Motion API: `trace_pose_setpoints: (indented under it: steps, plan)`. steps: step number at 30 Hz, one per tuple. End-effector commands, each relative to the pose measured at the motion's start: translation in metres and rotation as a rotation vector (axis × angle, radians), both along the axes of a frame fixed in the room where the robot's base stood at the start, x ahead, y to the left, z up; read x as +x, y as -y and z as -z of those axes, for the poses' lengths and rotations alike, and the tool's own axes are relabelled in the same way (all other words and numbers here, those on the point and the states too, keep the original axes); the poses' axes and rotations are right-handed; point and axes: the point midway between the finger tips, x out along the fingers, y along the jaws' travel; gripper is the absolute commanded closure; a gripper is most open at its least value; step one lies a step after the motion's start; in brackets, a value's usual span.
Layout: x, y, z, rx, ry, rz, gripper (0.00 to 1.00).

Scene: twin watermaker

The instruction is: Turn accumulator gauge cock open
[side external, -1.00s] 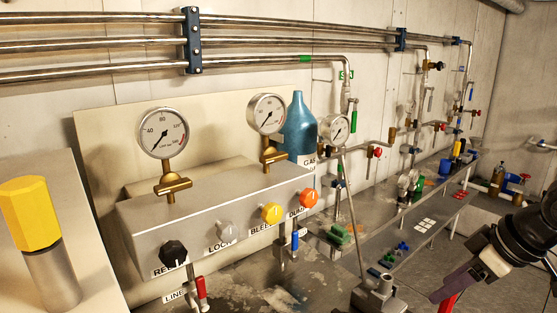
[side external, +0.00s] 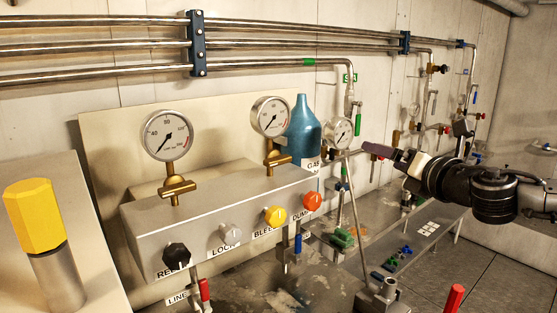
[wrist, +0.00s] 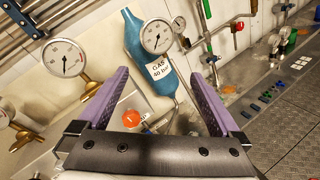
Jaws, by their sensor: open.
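A small round gauge (side external: 340,130) stands right of the blue bottle (side external: 303,132). In the wrist view the gauge (wrist: 157,37) overlaps the bottle (wrist: 145,65), whose label reads "GAS". A red-handled cock (side external: 378,156) sits right of the gauge in the side view, close to my fingers. A green handle (side external: 358,118) hangs on the pipe above. No label shows which handle is the accumulator gauge cock. My gripper (side external: 420,140) is open and empty, at about the gauge's height. In the wrist view its purple fingers (wrist: 156,74) are wide apart, framing the bottle, with nothing between them.
A grey panel box (side external: 225,215) carries two gauges and several coloured knobs, including an orange knob (side external: 312,202). A thin slanting rod (side external: 355,215) rises in front of the pipework. A grey shelf (side external: 440,235) with small coloured blocks lies below my arm.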

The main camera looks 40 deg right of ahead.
Motion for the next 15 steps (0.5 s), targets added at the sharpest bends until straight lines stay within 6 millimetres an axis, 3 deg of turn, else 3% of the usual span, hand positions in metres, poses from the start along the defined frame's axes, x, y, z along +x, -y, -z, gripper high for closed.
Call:
trace_pose_setpoints:
  steps: [4, 9, 12, 15]
  plan:
    - [0.030, -0.054, -0.002, -0.341, -0.003, -0.196, 0.00]
    - [0.046, -0.107, 0.013, -0.549, 0.015, -0.349, 0.00]
    - [0.046, -0.123, 0.027, -0.556, 0.005, -0.391, 0.00]
    - [0.046, -0.128, 0.026, -0.553, 0.012, -0.403, 0.00]
